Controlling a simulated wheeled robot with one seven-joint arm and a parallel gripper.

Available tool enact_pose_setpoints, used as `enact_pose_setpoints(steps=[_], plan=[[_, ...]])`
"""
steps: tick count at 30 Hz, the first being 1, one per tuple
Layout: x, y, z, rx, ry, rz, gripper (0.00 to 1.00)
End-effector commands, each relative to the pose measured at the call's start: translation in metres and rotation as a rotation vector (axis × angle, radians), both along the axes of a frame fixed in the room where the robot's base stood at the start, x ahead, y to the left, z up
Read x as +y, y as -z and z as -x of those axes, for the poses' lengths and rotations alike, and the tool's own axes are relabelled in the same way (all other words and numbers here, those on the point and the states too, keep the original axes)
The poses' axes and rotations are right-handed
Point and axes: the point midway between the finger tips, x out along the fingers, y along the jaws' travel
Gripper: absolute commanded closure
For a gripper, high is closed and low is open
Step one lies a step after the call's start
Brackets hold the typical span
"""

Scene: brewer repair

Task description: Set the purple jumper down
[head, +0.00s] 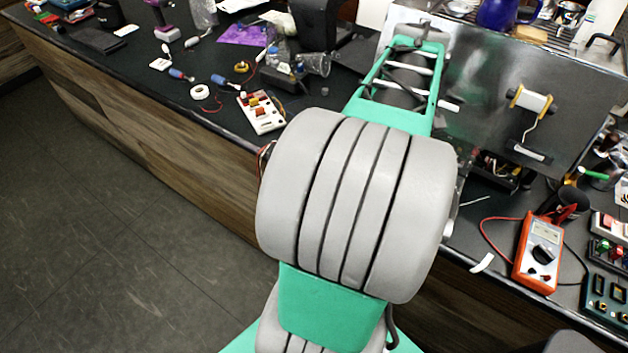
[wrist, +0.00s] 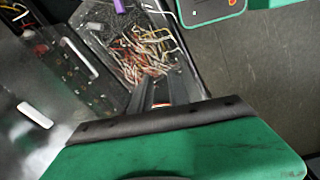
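A small purple piece (wrist: 119,6) shows at the top edge of the wrist view, by the far rim of a tray of tangled wires; it may be the purple jumper, but it is cut off by the frame. My gripper (wrist: 163,84) shows in the wrist view as dark fingers beyond a black bar and green housing, over the near end of the wire tray. I cannot tell how far apart the fingertips are or whether anything is between them. In the head view my arm hides the gripper and the area below it.
The wire tray (wrist: 112,62) lies beside a shiny metal panel (head: 500,95) carrying a white spool (head: 532,101). An orange multimeter (head: 538,252) is on the right bench. A white button board (head: 261,112), tape roll (head: 200,92) and purple bag (head: 240,35) lie on the left bench.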

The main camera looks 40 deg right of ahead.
Motion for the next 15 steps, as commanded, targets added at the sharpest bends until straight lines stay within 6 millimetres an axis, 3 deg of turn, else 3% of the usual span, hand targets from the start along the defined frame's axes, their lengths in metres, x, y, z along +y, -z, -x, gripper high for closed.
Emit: enact_pose_setpoints(steps=[1, 3, 5, 6, 9, 12, 15], plan=[[0.031, -0.003, -0.038, -0.022, -0.033, 0.021, 0.79], [0.076, -0.005, -0.078, -0.064, -0.048, 0.043, 0.79], [0.120, -0.006, -0.106, -0.105, -0.059, 0.051, 0.79], [0.150, -0.005, -0.121, -0.137, -0.066, 0.052, 0.79], [0.228, -0.003, -0.142, -0.217, -0.085, 0.032, 0.79], [0.290, 0.002, -0.145, -0.279, -0.097, -0.008, 0.79], [0.326, 0.006, -0.141, -0.314, -0.099, -0.044, 0.79]])
